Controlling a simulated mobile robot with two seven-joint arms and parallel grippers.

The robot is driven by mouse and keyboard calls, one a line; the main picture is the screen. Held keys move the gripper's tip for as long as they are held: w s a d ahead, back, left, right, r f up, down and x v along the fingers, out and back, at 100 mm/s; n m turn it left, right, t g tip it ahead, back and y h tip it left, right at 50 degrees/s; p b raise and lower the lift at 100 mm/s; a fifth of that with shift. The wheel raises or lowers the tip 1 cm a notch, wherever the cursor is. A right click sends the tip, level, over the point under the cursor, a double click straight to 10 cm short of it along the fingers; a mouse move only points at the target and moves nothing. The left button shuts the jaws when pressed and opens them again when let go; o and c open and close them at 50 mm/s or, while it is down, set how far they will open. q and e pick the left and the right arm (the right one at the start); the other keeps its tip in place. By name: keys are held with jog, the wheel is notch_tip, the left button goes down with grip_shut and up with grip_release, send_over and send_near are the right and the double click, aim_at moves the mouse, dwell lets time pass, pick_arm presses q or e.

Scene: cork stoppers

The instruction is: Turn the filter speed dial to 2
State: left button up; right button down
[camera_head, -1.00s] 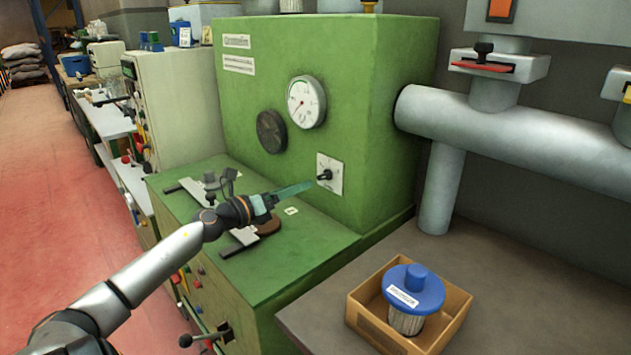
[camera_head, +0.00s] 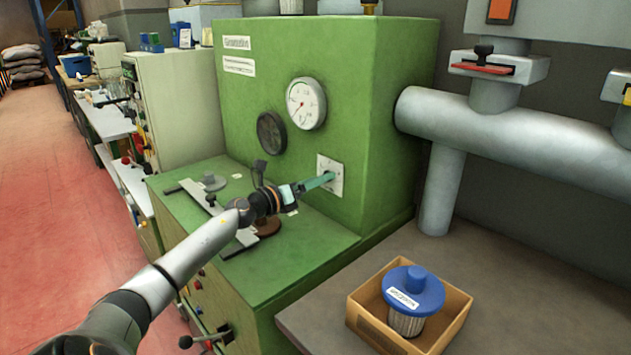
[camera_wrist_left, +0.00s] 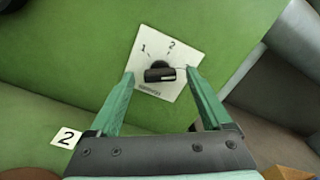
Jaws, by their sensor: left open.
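The filter speed dial is a black knob (camera_wrist_left: 160,74) on a white square plate (camera_wrist_left: 150,52) marked 1 and 2, on the front of a green machine. The plate also shows in the head view (camera_head: 336,178), where my gripper covers most of the knob. In the wrist view the knob's bar lies nearly level, with a pale line toward its right end. My left gripper (camera_wrist_left: 160,80) is open, with one green finger on each side of the knob. I cannot tell whether the fingers touch it. In the head view my left gripper (camera_head: 327,179) reaches the plate from the left.
The green machine (camera_head: 385,120) carries a white gauge (camera_head: 306,104) and a dark round dial (camera_head: 271,133) above left of the plate. Metal bars lie on its lower ledge. A cardboard box (camera_head: 450,315) with a blue-capped filter (camera_head: 414,288) stands at front right. A grey pipe (camera_head: 520,130) runs along the right.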

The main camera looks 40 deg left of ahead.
pick_arm(q)
grip_shut()
dwell(0.7)
